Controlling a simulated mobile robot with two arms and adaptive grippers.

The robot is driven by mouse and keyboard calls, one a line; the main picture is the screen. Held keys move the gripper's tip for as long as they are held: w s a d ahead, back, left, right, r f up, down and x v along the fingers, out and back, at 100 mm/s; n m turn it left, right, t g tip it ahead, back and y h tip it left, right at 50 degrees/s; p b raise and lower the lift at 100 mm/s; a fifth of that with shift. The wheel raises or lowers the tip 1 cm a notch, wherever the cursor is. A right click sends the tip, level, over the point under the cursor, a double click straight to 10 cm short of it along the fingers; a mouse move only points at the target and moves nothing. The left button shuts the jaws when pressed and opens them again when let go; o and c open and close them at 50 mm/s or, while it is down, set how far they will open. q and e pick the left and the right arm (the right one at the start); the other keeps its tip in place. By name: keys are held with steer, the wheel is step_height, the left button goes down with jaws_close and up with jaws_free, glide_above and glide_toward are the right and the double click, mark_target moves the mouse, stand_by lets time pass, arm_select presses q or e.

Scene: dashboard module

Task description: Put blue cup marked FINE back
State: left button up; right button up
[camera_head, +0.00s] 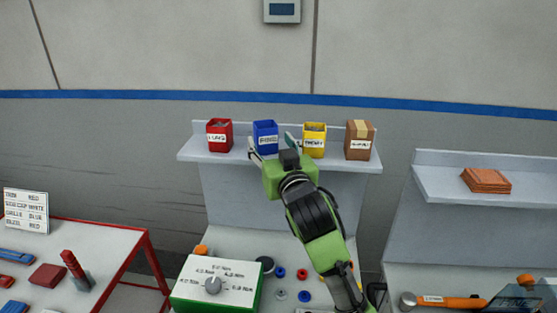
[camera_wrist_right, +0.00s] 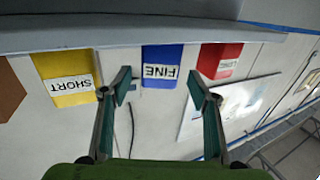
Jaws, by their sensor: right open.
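The blue cup (camera_head: 265,132) with a white FINE label stands upright on the wall shelf (camera_head: 195,155), between a red cup (camera_head: 219,136) and a yellow cup (camera_head: 314,140). My right gripper (camera_head: 273,147) is open in front of the blue cup and hides part of it. In the right wrist view, upside down, the blue cup (camera_wrist_right: 162,60) shows between the two spread fingertips (camera_wrist_right: 158,88), with gaps on both sides. Whether the fingers reach around it I cannot tell. My left gripper is not in view.
A brown box (camera_head: 360,140) stands right of the yellow cup, labelled SHORT in the wrist view (camera_wrist_right: 67,80). Below are a dial box (camera_head: 215,285) and small parts. A red-framed table (camera_head: 90,240) is at left, another shelf (camera_head: 460,185) at right.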

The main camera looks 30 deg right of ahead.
steer(key=b+v, duration=0.1)
steer(key=v, duration=0.6)
steer(key=shift+s, duration=0.3)
